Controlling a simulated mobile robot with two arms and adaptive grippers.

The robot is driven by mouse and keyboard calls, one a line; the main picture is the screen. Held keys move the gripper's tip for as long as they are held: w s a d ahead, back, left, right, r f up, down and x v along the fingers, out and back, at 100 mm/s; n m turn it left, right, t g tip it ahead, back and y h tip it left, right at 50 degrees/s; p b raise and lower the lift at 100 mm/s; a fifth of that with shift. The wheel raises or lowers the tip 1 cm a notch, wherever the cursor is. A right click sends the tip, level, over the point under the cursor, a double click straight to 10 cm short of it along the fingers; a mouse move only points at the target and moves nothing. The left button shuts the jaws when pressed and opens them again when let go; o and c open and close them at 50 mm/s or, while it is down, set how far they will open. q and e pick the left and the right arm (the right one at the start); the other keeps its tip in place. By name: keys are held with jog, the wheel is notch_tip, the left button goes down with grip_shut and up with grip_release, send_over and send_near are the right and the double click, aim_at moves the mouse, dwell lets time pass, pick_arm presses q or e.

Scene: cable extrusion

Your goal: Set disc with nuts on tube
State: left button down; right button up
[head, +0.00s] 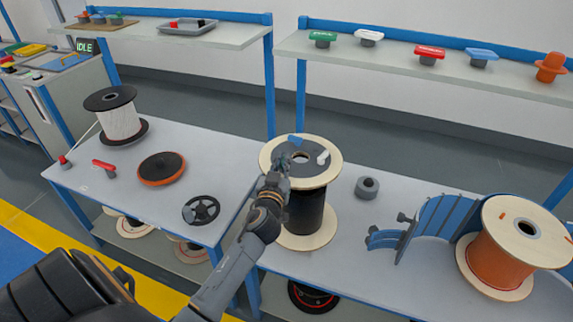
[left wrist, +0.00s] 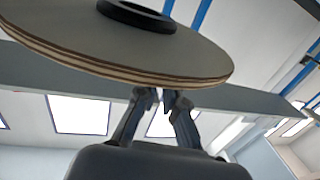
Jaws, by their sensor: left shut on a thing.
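A round plywood disc (head: 332,170) with a grey centre shows over a black drum (head: 306,213) in the head view. A blue piece (head: 295,140) and a white piece (head: 323,157) sit on it, apparently the nuts. My left gripper (head: 283,160) is shut at the disc's left side. The left wrist view shows a disc face (left wrist: 70,32) with a layered edge and a black ring (left wrist: 137,15). The fingers (left wrist: 163,95) meet at its near edge. The exact grip and any gap between disc and drum are hidden. My right gripper is not in view.
A grey ring-shaped piece (head: 367,188) stands right of the drum. A blue curved holder (head: 440,222) and an orange spool (head: 497,262) stand farther right. A black handwheel (head: 201,210) and an orange-rimmed disc (head: 161,169) lie left. Shelves with coloured parts run behind.

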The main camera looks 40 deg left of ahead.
pick_arm(q)
jog(key=shift+s+f+b, duration=0.15)
jog(key=shift+f+b, duration=0.25)
jog(key=shift+b, duration=0.05)
notch_tip(320, 180, down, 5)
jog(key=b, duration=0.4)
jog(key=shift+d+r, duration=0.1)
jog(key=shift+r, duration=0.05)
jog(key=shift+d, duration=0.1)
jog(key=shift+s+d+b, duration=0.15)
jog(key=shift+d+b, duration=0.35)
jog(key=shift+d, duration=1.4)
jog(key=shift+s+d+b, duration=0.15)
jog(key=shift+d+b, duration=0.6)
jog(key=shift+d, duration=1.45)
jog(key=shift+d, duration=0.1)
jog(key=shift+w+d+b, duration=0.5)
jog(key=shift+w+d, duration=0.05)
jog(key=shift+w, duration=0.25)
